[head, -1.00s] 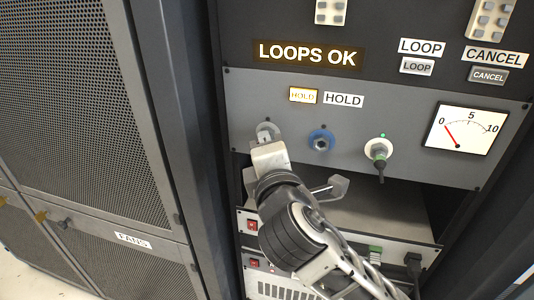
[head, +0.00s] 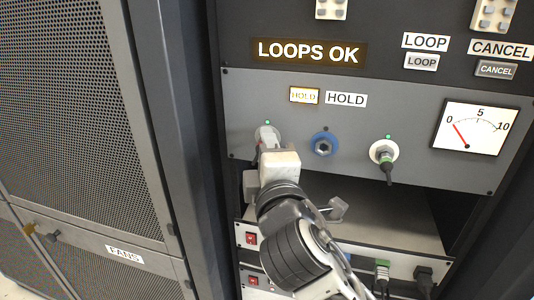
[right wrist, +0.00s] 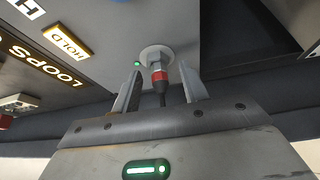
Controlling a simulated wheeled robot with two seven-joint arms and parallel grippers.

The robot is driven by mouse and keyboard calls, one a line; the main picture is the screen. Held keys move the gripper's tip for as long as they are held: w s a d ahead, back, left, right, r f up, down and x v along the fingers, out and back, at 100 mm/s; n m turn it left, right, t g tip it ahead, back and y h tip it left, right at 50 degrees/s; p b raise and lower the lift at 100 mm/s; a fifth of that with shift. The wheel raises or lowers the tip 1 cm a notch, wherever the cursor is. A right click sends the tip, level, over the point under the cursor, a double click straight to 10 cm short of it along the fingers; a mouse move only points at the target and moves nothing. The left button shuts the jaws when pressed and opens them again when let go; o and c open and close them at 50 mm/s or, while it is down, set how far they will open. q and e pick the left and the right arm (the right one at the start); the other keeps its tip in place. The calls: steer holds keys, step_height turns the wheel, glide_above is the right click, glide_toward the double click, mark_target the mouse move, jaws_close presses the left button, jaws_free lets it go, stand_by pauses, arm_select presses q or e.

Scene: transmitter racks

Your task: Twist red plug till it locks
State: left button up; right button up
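The red plug (right wrist: 159,76) sits in a pale round socket (right wrist: 156,54) in the right wrist view, with its dark cable end pointing back at my gripper. My right gripper (right wrist: 160,88) is open, with one finger on each side of the plug and visible gaps between. In the head view my right gripper (head: 268,150) is at the leftmost socket (head: 266,134) of the grey panel and hides the plug. A small green lamp (head: 267,122) is lit above that socket. My left gripper is not in view.
A blue empty socket (head: 323,145) and a white socket with a green plug (head: 385,155) sit to the right. A lit HOLD button (head: 304,96), a LOOPS OK display (head: 308,52) and a dial (head: 477,128) are above and right. An open bay (head: 400,215) lies below the panel.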

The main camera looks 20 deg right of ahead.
steer(key=shift+s, duration=0.1)
steer(key=s+a, duration=0.1)
steer(key=s, duration=0.6)
steer(key=s+d+f+m+g, duration=0.2)
steer(key=f+g, duration=0.1)
steer(key=f, duration=0.3)
steer(key=s+d+f+m+g+y, duration=0.1)
steer(key=f+m+g, duration=0.2)
steer(key=f, duration=0.3)
steer(key=s+d+f+m+g, duration=0.2)
steer(key=f, duration=0.4)
steer(key=s+d+f+m+g+y, duration=0.2)
steer(key=s+f+m+g, duration=0.5)
steer(key=s+f, duration=0.45)
steer(key=w+a+t+y+p, duration=0.2)
steer(key=w+a+t+y, duration=0.1)
steer(key=w+a+t, duration=0.3)
steer(key=shift+w+a+n+t+y+p, duration=0.4)
steer(key=shift+a+t, duration=0.1)
steer(key=shift+t, duration=0.2)
steer(key=shift+r, duration=0.1)
steer(key=shift+c, duration=0.3)
